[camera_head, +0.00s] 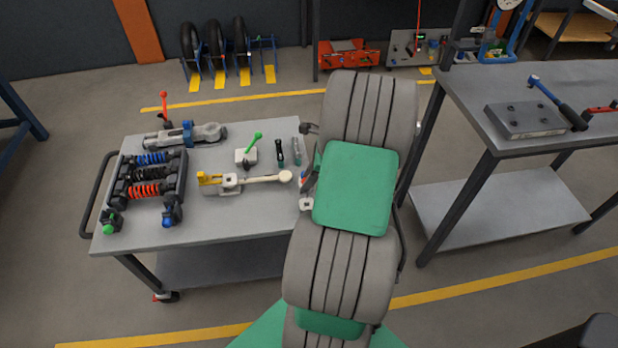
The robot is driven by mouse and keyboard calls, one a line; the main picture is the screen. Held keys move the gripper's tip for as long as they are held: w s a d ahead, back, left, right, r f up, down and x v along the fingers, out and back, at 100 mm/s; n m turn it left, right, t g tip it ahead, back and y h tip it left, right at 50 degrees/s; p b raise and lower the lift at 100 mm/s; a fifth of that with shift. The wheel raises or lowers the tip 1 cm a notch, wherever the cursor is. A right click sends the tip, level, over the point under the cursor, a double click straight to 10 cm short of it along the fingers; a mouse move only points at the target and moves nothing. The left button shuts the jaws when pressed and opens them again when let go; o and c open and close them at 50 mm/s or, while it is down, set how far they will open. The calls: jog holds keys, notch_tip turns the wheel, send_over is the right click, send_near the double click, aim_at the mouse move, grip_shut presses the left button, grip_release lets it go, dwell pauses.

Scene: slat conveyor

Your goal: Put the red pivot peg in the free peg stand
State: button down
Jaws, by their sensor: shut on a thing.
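A green-handled peg (252,145) sits tilted in a pale block. A pale square block with a dark centre (307,204) shows beside my arm at the cart's right edge; it looks like an empty stand, partly covered. A small blue and red bit shows just above it, too little to identify. My gripper is hidden behind my large grey and green arm, so anything held in it is hidden too.
The cart holds a rack of coil springs (148,175), a grey clamp-like part (185,135), a yellow-ended fixture (210,179) and two small tools. A workbench (460,90) with a metal block (526,119) stands at right. The cart's front strip is clear.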

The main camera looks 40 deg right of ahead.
jog(key=shift+f+b, duration=2.3)
jog(key=shift+f, duration=1.3)
jog(key=c, duration=1)
grip_release()
jog(key=p+v, duration=0.1)
jog(key=v, duration=0.6)
jog(key=shift+r, duration=0.35)
jog(key=shift+s+d, duration=0.1)
jog(key=shift+d, duration=0.05)
